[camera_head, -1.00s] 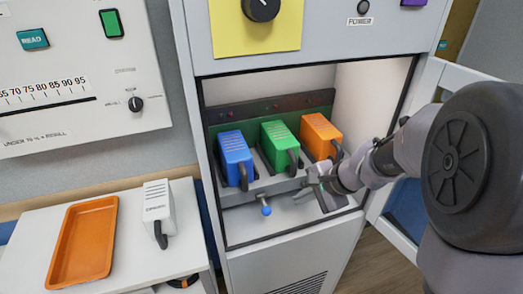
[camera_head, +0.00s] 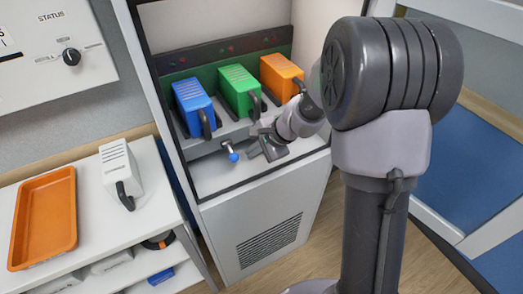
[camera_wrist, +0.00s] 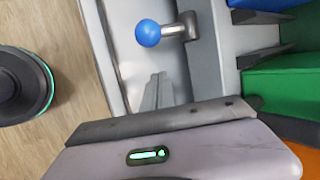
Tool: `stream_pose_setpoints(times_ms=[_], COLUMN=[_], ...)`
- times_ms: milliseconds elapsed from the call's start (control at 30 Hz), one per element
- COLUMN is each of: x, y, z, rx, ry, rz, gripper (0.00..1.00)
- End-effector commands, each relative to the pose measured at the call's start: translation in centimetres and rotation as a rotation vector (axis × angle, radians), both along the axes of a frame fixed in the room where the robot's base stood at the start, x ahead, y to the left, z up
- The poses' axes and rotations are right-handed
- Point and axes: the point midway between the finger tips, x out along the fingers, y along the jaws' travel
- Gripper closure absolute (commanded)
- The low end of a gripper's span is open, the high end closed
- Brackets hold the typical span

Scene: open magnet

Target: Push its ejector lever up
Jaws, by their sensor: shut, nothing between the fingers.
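The ejector lever (camera_head: 229,149) is a short metal rod with a blue ball knob, standing out from the front of the grey rack below the blue module (camera_head: 194,106). The lever also shows in the wrist view (camera_wrist: 150,33), near the top. My gripper (camera_head: 254,147) is inside the open cabinet bay, just right of the knob in the head view. In the wrist view my shut fingers (camera_wrist: 158,85) point toward the lever. A gap shows between fingertips and knob, and nothing is held.
A green module (camera_head: 240,90) and an orange module (camera_head: 281,76) stand right of the blue one, with dark handles near my gripper. The bay floor (camera_head: 215,178) is clear. A side table at left holds an orange tray (camera_head: 17,225) and a white module (camera_head: 119,168).

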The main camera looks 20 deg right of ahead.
Motion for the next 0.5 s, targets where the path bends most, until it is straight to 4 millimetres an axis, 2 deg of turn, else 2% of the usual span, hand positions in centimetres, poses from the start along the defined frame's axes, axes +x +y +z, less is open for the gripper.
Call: stream_pose_setpoints(times_ms=[200, 500], x=[-1.6, -2.0], y=[2.3, 2.9], z=[1.8, 2.2], rx=[0.0, 0.0], ry=[-0.003, -0.001], rz=[0.001, 0.0], gripper=[1.0, 1.0])
